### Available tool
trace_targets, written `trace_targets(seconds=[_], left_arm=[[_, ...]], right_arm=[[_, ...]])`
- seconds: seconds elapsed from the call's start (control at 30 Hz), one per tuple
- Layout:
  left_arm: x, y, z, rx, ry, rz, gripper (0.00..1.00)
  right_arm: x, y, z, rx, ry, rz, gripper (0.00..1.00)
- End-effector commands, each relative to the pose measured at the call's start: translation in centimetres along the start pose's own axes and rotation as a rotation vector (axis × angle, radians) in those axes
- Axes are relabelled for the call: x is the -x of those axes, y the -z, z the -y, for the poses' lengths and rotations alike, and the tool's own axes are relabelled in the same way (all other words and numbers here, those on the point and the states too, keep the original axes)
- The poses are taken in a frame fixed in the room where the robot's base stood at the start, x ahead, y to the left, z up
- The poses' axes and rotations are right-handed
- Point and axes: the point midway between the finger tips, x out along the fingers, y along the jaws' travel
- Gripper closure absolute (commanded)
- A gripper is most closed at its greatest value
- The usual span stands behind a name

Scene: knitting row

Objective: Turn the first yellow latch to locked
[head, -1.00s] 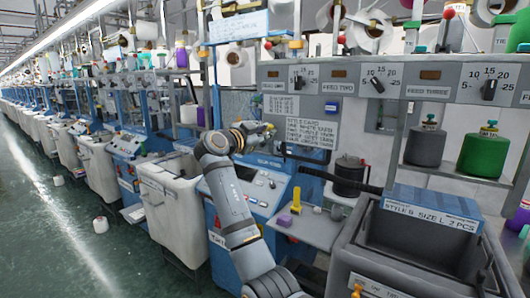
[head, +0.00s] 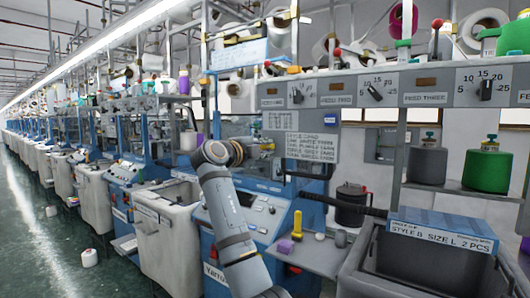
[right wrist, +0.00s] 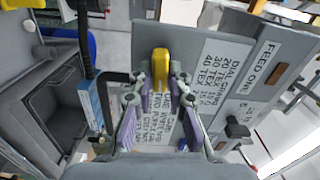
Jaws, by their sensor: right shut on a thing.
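A yellow latch (right wrist: 160,62) stands upright in the right wrist view, in front of a grey panel and white text card. My right gripper (right wrist: 162,92) is around its lower part, with a finger on each side, shut on it. In the head view my right gripper (head: 262,147) reaches the machine front left of the text card (head: 312,147). The latch is small there and largely hidden by my gripper, so I cannot read its locked or unlocked mark. My left gripper is not in view.
Feed dials (head: 375,92) line the grey panel above. A small shelf (head: 312,257) holds a yellow upright piece (head: 297,224) and a purple block (head: 285,246). A grey bin (head: 362,258) with a blue style box (head: 440,230) stands right. Open floor (head: 40,235) lies left.

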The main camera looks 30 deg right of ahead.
Motion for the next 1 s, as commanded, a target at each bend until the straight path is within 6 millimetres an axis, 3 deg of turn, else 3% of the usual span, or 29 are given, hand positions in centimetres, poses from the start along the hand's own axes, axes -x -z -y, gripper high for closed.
trace_targets(seconds=[0.3,0.83,0.87,1.0], left_arm=[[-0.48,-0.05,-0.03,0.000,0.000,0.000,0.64],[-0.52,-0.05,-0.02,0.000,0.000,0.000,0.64],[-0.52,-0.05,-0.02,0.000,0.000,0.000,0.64],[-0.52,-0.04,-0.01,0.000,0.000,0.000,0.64]], right_arm=[[0.00,-0.06,-0.22,-0.108,-0.003,0.000,1.00],[0.00,-0.06,-0.25,-0.126,-0.004,-0.001,1.00],[0.00,-0.06,-0.25,-0.126,-0.004,-0.001,0.81],[0.00,-0.05,-0.21,-0.126,-0.003,-0.001,0.62]])
